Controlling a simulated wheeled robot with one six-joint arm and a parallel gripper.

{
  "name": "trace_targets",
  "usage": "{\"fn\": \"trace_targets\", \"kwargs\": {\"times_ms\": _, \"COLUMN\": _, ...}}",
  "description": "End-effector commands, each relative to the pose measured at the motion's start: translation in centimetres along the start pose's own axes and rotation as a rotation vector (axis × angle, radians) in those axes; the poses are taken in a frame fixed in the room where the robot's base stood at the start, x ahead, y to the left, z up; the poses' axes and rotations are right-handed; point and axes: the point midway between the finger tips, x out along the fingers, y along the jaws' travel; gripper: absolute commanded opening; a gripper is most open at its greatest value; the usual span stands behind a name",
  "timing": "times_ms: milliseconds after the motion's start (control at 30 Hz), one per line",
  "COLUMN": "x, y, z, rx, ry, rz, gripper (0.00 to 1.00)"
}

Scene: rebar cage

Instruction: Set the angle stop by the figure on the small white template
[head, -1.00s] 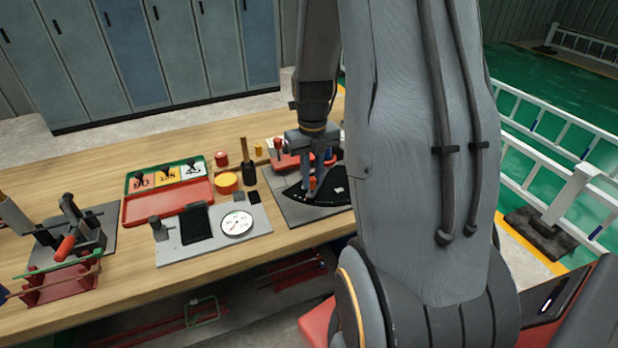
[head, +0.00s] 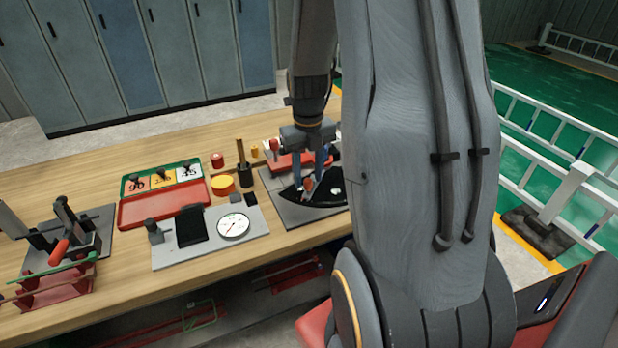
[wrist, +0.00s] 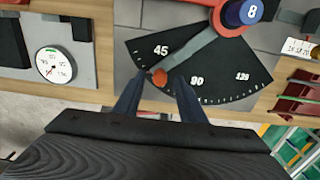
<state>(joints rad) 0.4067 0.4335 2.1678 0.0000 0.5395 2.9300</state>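The angle stop's black fan-shaped scale (wrist: 225,75) shows 45, 90 and a blurred third figure in the wrist view. Its grey arm (wrist: 191,48) runs from the pivot to an orange knob (wrist: 160,77), pointing between 45 and 90. My gripper (wrist: 157,82) has its blue fingers spread on either side of the knob, with gaps visible. In the head view my gripper (head: 312,183) is low over the scale (head: 330,190). The small white template (head: 189,174) reads 45 and lies at the right of a green-edged rack, beside orange 90 and yellow 135 ones.
A red tray (head: 165,207) lies in front of the templates. A plate with a round white gauge (head: 233,225) stands left of the angle stop. A dark pot (head: 245,173) and yellow puck (head: 222,184) stand behind it.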

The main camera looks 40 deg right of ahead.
Motion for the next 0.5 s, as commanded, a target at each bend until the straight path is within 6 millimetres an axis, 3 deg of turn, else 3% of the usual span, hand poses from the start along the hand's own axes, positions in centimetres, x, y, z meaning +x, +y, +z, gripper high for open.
{"fn": "trace_targets", "kwargs": {"times_ms": 300, "x": -4.6, "y": -0.1, "z": 0.1, "rx": 0.001, "ry": -0.005, "rz": -0.001, "gripper": 0.37}}
{"fn": "trace_targets", "kwargs": {"times_ms": 500, "x": -6.2, "y": 0.0, "z": 0.0, "rx": 0.001, "ry": -0.002, "rz": 0.0, "gripper": 0.37}}
